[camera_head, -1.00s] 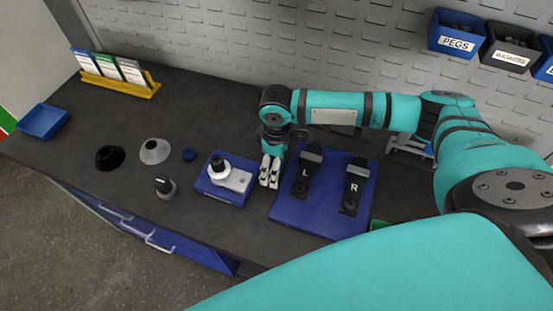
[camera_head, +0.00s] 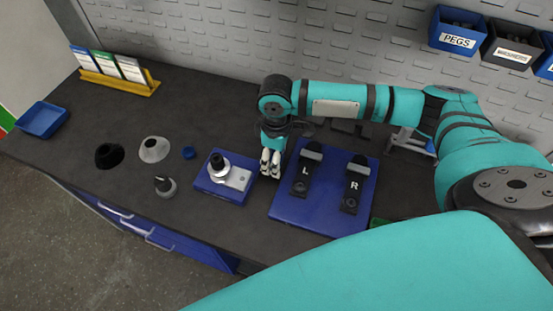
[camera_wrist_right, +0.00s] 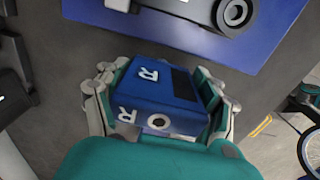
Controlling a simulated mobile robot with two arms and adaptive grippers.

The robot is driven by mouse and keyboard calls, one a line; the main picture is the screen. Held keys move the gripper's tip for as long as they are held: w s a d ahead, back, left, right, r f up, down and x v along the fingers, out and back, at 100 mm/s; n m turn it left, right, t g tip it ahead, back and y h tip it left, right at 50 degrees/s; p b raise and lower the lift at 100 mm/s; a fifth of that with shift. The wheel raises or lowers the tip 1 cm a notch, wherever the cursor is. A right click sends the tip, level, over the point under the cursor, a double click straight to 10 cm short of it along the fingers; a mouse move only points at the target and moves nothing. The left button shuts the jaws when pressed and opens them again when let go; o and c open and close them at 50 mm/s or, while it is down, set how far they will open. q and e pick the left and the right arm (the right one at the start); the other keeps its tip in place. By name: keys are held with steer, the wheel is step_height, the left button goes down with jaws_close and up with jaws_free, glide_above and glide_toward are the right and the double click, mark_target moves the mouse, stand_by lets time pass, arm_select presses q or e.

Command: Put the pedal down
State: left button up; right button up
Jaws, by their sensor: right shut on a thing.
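My right gripper (camera_head: 270,162) hangs over the bench between the small blue tray and the large blue pad. In the right wrist view its fingers (camera_wrist_right: 160,100) are shut on the sides of a blue block-shaped pedal (camera_wrist_right: 152,88). The pedal is marked R on two faces and has a round hole in one end. In the head view the pedal is hidden by the gripper. I cannot tell whether the pedal touches the bench. My left gripper is not in view.
The blue pad (camera_head: 281,207) carries crank arms L (camera_head: 304,172) and R (camera_head: 352,185). The small blue tray (camera_head: 214,190) holds a silver and black part.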

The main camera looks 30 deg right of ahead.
step_height(320, 180, up, 8)
steer(key=shift+r+b, duration=0.15)
steer(key=shift+b, duration=0.25)
steer(key=shift+s+a+r+m, duration=0.45)
steer(key=shift+s+r+m, duration=0.2)
steer(key=shift+s+m, duration=0.7)
steer(key=shift+s+a+r+m, duration=0.45)
steer(key=shift+s+r+m, duration=0.25)
steer(key=shift+s+m, duration=0.65)
steer(key=shift+s+a+r+m, duration=0.45)
steer(key=shift+s+r+m, duration=0.2)
steer(key=shift+s+m, duration=0.65)
